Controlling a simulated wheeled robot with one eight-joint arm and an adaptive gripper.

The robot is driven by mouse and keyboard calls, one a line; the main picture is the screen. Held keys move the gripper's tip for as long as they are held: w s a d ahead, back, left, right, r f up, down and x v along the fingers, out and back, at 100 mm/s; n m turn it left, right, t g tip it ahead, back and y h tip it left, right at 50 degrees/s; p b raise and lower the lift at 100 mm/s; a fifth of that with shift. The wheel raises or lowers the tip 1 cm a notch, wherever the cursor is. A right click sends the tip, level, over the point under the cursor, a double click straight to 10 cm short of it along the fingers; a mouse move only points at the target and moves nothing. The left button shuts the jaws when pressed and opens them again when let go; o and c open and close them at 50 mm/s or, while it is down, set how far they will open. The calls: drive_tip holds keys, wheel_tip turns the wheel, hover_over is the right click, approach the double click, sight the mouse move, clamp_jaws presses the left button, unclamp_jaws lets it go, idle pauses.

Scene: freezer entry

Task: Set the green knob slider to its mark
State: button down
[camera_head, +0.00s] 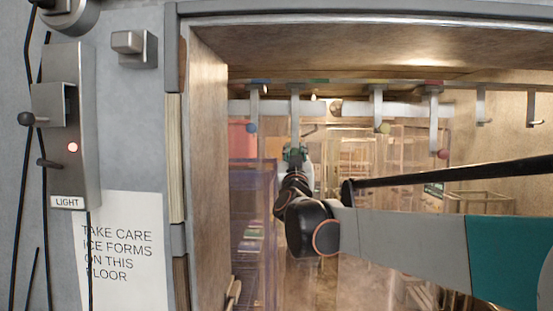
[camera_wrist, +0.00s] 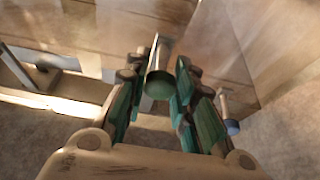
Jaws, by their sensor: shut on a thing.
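The green knob slider (camera_head: 295,115) hangs from the rail under the freezer lintel. Its green knob (camera_wrist: 159,84) sits between the green-padded fingers of my gripper (camera_wrist: 154,95) in the wrist view. In the head view my gripper (camera_head: 294,156) is at the bottom of this slider, shut on the knob, which it mostly hides. A green mark (camera_head: 319,81) is on the rail, a little right of the slider's top.
A slider with a blue knob (camera_head: 251,127) hangs close on the left; its knob also shows in the wrist view (camera_wrist: 232,127). Sliders with yellow-green (camera_head: 384,128) and red (camera_head: 442,153) knobs hang to the right. The wooden door frame (camera_head: 207,150) stands left.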

drive_tip(key=d, duration=0.7)
drive_tip(key=shift+s+b, duration=0.15)
drive_tip(key=shift+b, duration=0.15)
drive_tip(key=shift+d, duration=0.1)
drive_tip(key=c, duration=1.3)
unclamp_jaws()
drive_tip(key=v, duration=1.2)
